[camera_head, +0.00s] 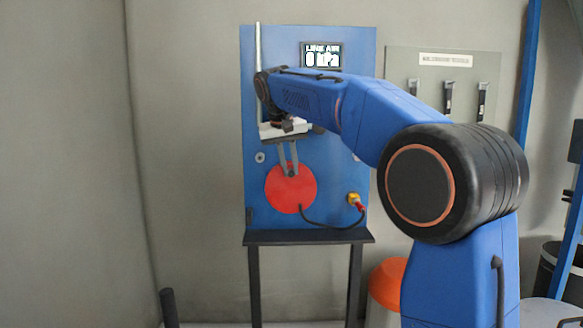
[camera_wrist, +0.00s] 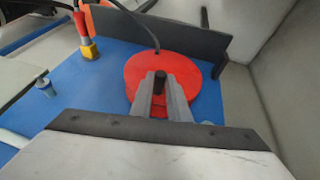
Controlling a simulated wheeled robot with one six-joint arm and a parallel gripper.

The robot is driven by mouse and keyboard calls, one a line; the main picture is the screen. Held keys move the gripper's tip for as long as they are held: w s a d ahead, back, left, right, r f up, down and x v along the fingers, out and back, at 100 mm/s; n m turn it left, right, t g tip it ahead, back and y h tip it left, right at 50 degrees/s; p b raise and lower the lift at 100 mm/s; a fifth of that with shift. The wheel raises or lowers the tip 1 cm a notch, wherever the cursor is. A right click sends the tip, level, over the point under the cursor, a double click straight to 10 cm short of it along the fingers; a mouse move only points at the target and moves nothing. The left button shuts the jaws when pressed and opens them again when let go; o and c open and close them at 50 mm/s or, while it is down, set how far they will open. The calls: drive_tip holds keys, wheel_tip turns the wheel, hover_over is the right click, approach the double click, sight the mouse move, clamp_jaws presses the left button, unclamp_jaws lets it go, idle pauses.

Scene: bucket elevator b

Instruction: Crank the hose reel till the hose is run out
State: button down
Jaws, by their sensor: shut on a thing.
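The red hose reel (camera_head: 283,195) is a round disc on the blue panel in the head view. It also shows in the wrist view (camera_wrist: 185,68). A dark crank knob (camera_wrist: 160,77) stands out from the reel's face. My gripper (camera_head: 290,170) reaches down from above, and its grey fingers (camera_wrist: 162,92) are shut on the knob near the reel's upper part in the head view. A black hose (camera_head: 325,224) runs from the reel to a yellow and red fitting (camera_head: 355,202) at the panel's lower right. How much hose is wound on the reel is hidden.
A dark shelf (camera_head: 310,237) juts out below the reel. A grey board (camera_head: 430,100) with several black-handled items hangs at right. An orange-topped bin (camera_head: 387,280) stands below.

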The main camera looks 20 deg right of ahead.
drive_tip(key=c, duration=1.7)
unclamp_jaws()
drive_tip(key=shift+a, duration=0.1)
drive_tip(key=shift+r, duration=0.1)
drive_tip(key=v, duration=1.7)
drive_tip(key=shift+r, duration=0.15)
drive_tip(key=s+d+f+n+y, duration=0.1)
drive_tip(key=s+d+f, duration=0.1)
drive_tip(key=s+f, duration=1)
drive_tip(key=s+d+f+y, duration=0.1)
drive_tip(key=s+d+f, duration=0.2)
drive_tip(key=s+f, duration=1)
drive_tip(key=s+d+f+n+y, duration=0.1)
drive_tip(key=s+d+f, duration=0.1)
drive_tip(key=s+f, duration=1)
drive_tip(key=shift+s+d+f+n+t, duration=0.1)
drive_tip(key=shift+f+t, duration=0.05)
drive_tip(key=shift+f, duration=1.45)
drive_tip(key=shift+s+d+f+n+t, duration=0.1)
drive_tip(key=shift+d+f, duration=0.05)
drive_tip(key=shift+f, duration=1.4)
drive_tip(key=shift+s+d+f+n+t, duration=0.1)
drive_tip(key=shift+s+f+t, duration=0.05)
drive_tip(key=shift+f, duration=1.45)
